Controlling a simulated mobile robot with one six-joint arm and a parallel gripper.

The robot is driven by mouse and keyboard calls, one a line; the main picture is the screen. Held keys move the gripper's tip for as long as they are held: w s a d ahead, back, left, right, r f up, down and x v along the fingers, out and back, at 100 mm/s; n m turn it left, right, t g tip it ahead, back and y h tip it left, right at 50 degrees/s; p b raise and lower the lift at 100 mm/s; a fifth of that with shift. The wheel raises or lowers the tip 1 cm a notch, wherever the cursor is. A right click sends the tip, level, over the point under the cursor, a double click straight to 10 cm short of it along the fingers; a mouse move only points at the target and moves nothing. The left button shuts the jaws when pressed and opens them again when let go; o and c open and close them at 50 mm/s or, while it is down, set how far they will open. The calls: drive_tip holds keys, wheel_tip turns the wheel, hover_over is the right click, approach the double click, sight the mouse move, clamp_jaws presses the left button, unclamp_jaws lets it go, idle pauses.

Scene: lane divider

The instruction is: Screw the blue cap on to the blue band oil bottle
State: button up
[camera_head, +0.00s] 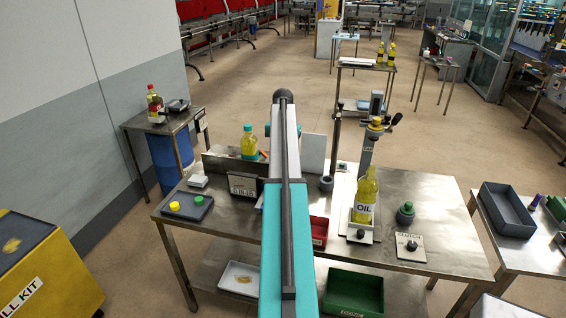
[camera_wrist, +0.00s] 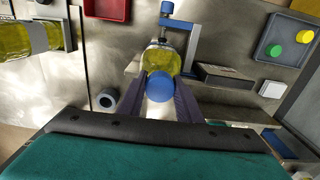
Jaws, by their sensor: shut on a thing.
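In the wrist view my gripper (camera_wrist: 160,82) is shut on a round blue cap (camera_wrist: 160,88), one dark finger on each side. An oil bottle with yellow contents (camera_wrist: 160,59) shows just beyond the cap, beside a blue clamp-like fixture (camera_wrist: 185,24). The cap covers the near part of this bottle, so its band is not clear. I cannot tell whether cap and bottle touch. In the head view my arm hides the gripper, the cap and this bottle.
A labelled oil bottle (camera_head: 365,197) stands on a white stand at right. A tray (camera_head: 198,213) with yellow and green caps lies at left. A low divider (camera_head: 222,164) and a teal-topped bottle (camera_head: 249,146) are behind. A red bin (camera_head: 319,232) sits near the front.

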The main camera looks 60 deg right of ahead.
drive_tip(key=o, duration=0.6)
drive_tip(key=shift+o, duration=0.2)
drive_tip(key=shift+n, duration=0.8)
drive_tip(key=shift+n, duration=0.9)
drive_tip(key=shift+n, duration=0.3)
drive_tip(key=shift+n, duration=0.6)
drive_tip(key=shift+n, duration=0.3)
